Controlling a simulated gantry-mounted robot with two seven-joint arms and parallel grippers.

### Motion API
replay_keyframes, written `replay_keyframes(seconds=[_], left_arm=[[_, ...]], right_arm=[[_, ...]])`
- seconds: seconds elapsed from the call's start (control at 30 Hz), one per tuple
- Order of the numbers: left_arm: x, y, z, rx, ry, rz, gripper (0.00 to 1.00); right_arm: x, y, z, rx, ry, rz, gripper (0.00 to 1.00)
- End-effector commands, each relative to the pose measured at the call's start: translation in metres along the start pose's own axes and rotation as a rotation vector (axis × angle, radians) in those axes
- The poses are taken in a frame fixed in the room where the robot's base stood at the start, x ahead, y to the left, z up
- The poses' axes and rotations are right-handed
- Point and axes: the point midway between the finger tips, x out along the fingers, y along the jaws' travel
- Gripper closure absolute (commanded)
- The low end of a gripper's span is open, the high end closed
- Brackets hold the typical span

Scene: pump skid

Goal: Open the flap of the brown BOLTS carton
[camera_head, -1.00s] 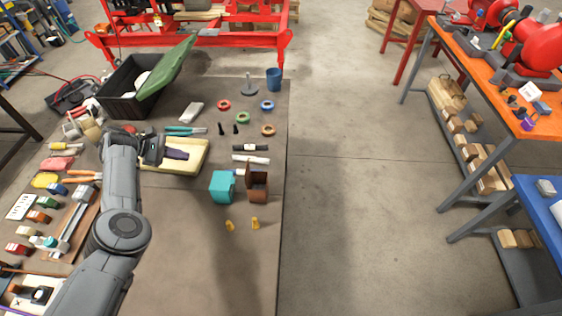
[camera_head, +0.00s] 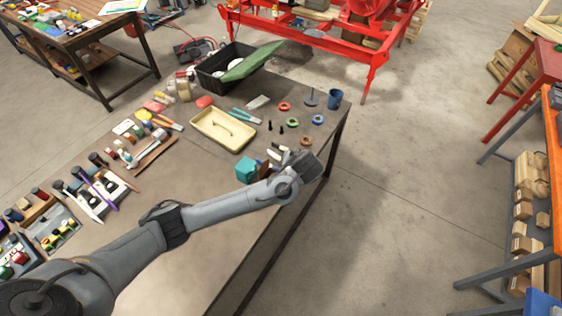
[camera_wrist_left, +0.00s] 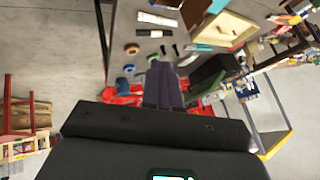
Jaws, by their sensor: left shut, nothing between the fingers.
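The brown carton (camera_head: 272,166) stands on the table just right of a teal box (camera_head: 246,169). My left arm hides much of it in the head view, so its flap and lettering cannot be made out there. My left gripper (camera_head: 301,159) is over the table's right part, right of the carton. In the left wrist view its fingers (camera_wrist_left: 163,72) are together with nothing between them. A brown shape at that view's top edge may be the carton; I cannot tell. My right gripper is not in view.
A cream tray (camera_head: 223,130) lies left of the carton. Several tape rings (camera_head: 292,122), a blue cup (camera_head: 335,98) and a black crate with a green lid (camera_head: 250,62) stand farther back. The table's right edge is close to my left gripper.

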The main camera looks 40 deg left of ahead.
Motion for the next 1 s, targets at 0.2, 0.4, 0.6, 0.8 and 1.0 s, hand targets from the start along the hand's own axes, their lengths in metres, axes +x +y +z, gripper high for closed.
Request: replay_keyframes(seconds=[0.2,0.4,0.6,0.8,1.0], left_arm=[[0.008,-0.008,0.034,0.055,-0.056,-0.030,1.00],[0.028,-0.007,0.039,0.056,-0.064,-0.031,1.00],[0.061,-0.008,0.041,0.055,-0.065,-0.030,1.00],[0.099,-0.009,0.042,0.055,-0.064,-0.031,1.00],[0.115,-0.029,0.041,0.054,-0.062,-0.031,1.00]], right_arm=[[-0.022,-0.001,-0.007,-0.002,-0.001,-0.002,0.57],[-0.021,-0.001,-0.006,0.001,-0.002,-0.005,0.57],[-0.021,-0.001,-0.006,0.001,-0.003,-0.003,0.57],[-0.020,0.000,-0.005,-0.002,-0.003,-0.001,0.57],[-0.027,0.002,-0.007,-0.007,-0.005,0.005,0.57]])
